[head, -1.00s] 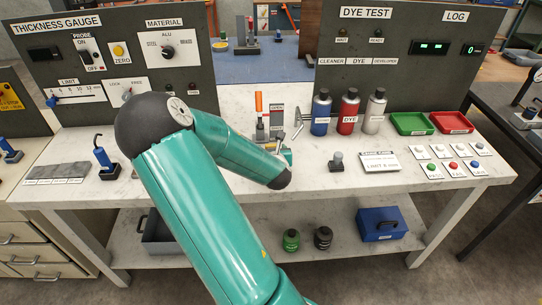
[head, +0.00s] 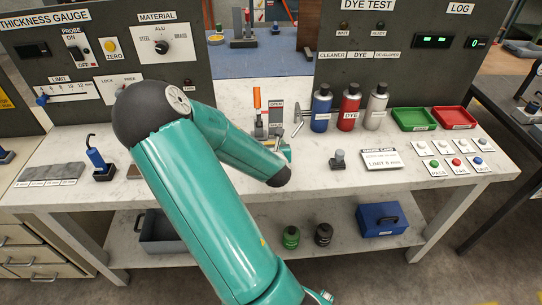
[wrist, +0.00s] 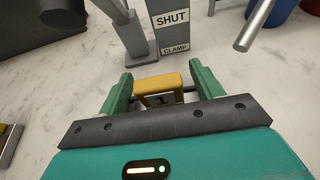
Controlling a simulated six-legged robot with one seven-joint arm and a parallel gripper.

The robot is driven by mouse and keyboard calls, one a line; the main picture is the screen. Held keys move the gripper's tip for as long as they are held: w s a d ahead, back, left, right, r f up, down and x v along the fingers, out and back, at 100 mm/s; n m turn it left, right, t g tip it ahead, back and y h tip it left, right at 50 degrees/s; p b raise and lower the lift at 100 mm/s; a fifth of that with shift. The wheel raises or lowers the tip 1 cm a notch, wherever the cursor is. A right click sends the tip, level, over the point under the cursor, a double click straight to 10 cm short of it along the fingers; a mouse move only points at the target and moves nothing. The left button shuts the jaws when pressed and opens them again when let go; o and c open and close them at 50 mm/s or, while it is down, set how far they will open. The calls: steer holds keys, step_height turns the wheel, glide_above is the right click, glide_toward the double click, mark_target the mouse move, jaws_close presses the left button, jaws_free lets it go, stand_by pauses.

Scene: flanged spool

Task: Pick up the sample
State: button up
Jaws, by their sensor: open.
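A metal piece with a round flange and a shaft (head: 298,118), which looks like the sample, stands on the bench between the orange-handled clamp (head: 257,98) and the blue bottle. In the wrist view a grey metal rod (wrist: 256,24) at the top right may be part of it; I cannot tell. My gripper (wrist: 160,72) has its two green fingers apart, low over the bench in front of the clamp. A yellow block (wrist: 158,83) shows between the fingers, with no clear contact. In the head view my arm partly hides the gripper (head: 284,152).
The clamp's post with its SHUT label (wrist: 170,20) stands just beyond the fingers. Blue (head: 321,108), red (head: 349,108) and grey (head: 375,106) bottles stand to the right.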

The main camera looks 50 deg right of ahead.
steer(key=shift+s+r, duration=0.1)
steer(key=c, duration=1.4)
jaws_close()
steer(key=shift+r, duration=0.1)
